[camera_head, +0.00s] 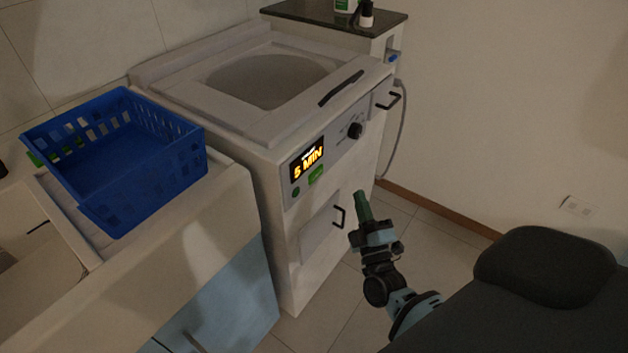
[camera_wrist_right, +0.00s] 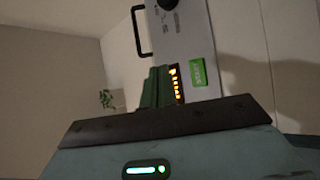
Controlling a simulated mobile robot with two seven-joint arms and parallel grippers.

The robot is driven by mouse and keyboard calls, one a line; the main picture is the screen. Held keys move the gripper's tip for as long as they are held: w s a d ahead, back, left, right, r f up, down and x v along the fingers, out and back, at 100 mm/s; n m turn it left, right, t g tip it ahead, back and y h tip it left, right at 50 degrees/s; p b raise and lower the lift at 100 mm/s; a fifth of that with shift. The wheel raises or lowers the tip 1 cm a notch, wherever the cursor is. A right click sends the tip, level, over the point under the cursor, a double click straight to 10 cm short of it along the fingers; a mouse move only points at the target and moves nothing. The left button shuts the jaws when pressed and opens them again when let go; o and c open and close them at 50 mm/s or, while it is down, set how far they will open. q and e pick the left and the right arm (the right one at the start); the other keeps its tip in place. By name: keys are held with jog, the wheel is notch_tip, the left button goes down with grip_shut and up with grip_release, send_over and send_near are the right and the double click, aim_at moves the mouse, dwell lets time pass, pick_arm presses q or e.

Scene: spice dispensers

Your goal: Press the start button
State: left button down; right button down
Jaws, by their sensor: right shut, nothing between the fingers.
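A white washing machine (camera_head: 270,125) stands in the middle of the head view. Its front panel has a lit display (camera_head: 307,160) reading "5 MIN". A green rectangular start button (camera_head: 316,176) is just below the display, and it also shows in the right wrist view (camera_wrist_right: 202,73). My right gripper (camera_head: 361,200) is shut and empty, with its green fingers pointing up, lower right of the button and apart from it. In the wrist view its fingers (camera_wrist_right: 157,86) hide part of the display. My left gripper is not in view.
A black handle (camera_head: 340,217) sticks out below. A blue basket (camera_head: 145,165) stands on the counter at left. Floor is open right of the machine.

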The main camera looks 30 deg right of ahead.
jog(key=shift+w, duration=0.1)
jog(key=b, duration=0.3)
send_near(321, 168)
notch_tip(321, 168, up, 2)
jog(key=w+d, duration=0.2)
jog(key=shift+w+a+r, duration=0.1)
jog(key=shift+w+r, duration=0.1)
jog(key=shift+w, duration=0.6)
jog(key=shift+w, duration=0.2)
dwell(1.4)
jog(key=shift+w+a, duration=0.15)
jog(key=shift+w, duration=0.05)
jog(key=shift+w+a, duration=0.15)
jog(key=shift+w, duration=0.2)
dwell(0.7)
jog(key=shift+s, duration=0.15)
dwell(0.3)
jog(key=shift+s+d+p, duration=0.3)
jog(key=shift+s+p, duration=0.1)
jog(key=shift+s, duration=0.2)
